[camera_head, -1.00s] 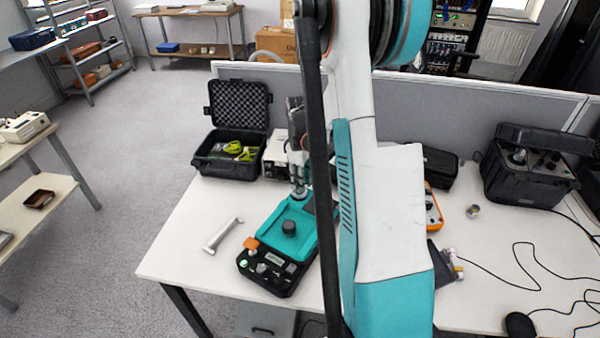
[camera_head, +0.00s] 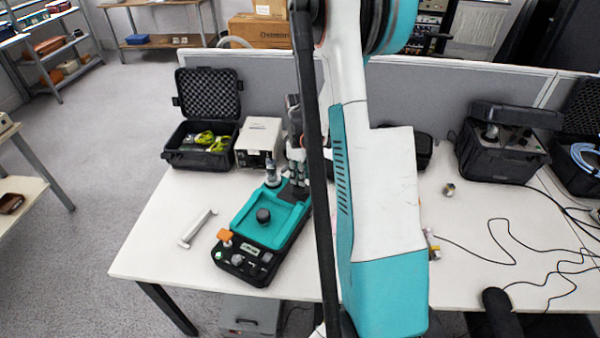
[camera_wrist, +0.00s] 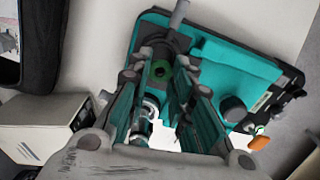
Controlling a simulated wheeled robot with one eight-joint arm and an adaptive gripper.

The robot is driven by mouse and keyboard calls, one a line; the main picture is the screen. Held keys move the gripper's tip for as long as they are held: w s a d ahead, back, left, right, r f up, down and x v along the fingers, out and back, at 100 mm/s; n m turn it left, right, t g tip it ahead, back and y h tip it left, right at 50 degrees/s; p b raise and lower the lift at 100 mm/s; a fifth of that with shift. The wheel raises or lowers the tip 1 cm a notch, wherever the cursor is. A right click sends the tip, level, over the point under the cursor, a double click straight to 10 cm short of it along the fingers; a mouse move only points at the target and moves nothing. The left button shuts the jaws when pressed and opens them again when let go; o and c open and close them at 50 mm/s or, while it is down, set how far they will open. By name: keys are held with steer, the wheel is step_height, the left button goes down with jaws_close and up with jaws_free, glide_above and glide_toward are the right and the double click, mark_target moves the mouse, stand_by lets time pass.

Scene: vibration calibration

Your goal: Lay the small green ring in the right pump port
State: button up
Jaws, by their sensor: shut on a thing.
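The pump is a teal unit on a black base; in the head view it (camera_head: 238,228) lies on the table left of my arm, with a black knob on its teal tray. In the wrist view the pump's teal body (camera_wrist: 245,70) fills the upper right. The small green ring (camera_wrist: 160,70) shows between my fingertips, against a dark round recess. My gripper (camera_wrist: 163,66) is shut on the ring, over the pump's far end; I cannot tell whether the ring touches the recess. In the head view my gripper (camera_head: 297,180) is partly hidden by my arm. Which recess is the right port is unclear.
A grey post (camera_head: 271,172) stands by the pump's far end. A white box (camera_head: 258,142) and an open black case (camera_head: 203,140) stand behind. A silver wrench-like bar (camera_head: 198,228) lies to the left. The table's front left is clear.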

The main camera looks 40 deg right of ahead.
steer(key=shift+f+b, duration=0.75)
steer(key=shift+f, duration=0.75)
steer(key=o, duration=0.7)
steer(key=shift+o, duration=0.2)
steer(key=shift+r, duration=0.1)
step_height(320, 180, up, 12)
